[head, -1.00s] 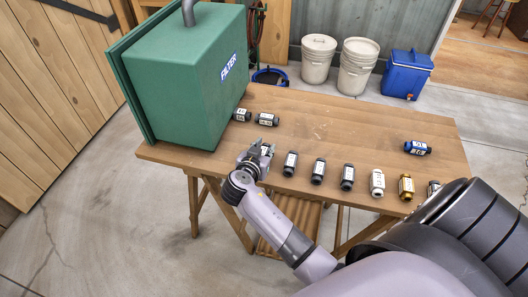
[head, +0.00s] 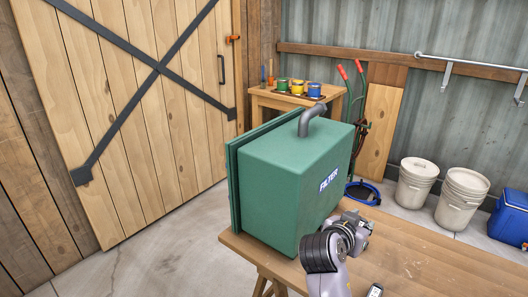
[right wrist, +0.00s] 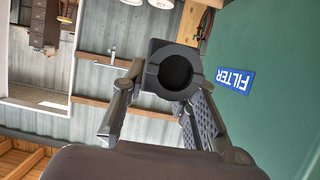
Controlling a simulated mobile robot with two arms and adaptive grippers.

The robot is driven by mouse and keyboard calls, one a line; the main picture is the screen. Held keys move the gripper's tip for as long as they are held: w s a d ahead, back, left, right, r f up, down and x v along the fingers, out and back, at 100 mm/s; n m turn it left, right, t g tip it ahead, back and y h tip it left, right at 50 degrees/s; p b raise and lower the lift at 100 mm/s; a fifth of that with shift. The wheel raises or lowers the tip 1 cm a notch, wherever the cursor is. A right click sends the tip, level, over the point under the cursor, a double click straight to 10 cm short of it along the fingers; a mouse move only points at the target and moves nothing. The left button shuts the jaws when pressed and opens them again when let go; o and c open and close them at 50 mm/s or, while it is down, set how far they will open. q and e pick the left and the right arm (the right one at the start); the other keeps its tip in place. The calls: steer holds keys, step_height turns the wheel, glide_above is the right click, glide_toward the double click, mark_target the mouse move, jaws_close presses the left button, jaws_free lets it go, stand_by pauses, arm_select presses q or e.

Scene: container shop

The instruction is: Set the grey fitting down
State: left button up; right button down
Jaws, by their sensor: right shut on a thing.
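My right gripper (head: 357,222) is beside the right face of the green filter box (head: 285,190), over the left part of the wooden table (head: 430,262). In the right wrist view it is shut on a dark grey fitting (right wrist: 154,68) with a round black opening facing the camera. The fingers press it from both sides. The box's green wall (right wrist: 270,110) with its blue FILTER label stands close to the right there. In the head view the gripper mostly hides the held fitting, and I cannot tell whether it touches the table. My left gripper is not in view.
A side table (head: 262,104) with several coloured cans stands behind the box. Two pale buckets (head: 416,184) and a blue cooler (head: 512,218) stand at the right. The table right of the gripper looks clear.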

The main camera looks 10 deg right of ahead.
steer(key=s+a+r+n+t+y, duration=0.1)
steer(key=a+r+n+t+y, duration=0.1)
steer(key=a+r+n+y, duration=0.3)
steer(key=s+a+r+n+t+y, duration=0.1)
steer(key=a+r+n+t+y, duration=0.2)
steer(key=a, duration=0.6)
step_height(320, 180, up, 2)
steer(key=n+y, duration=0.2)
steer(key=shift+a+y, duration=0.3)
steer(key=shift+a, duration=0.1)
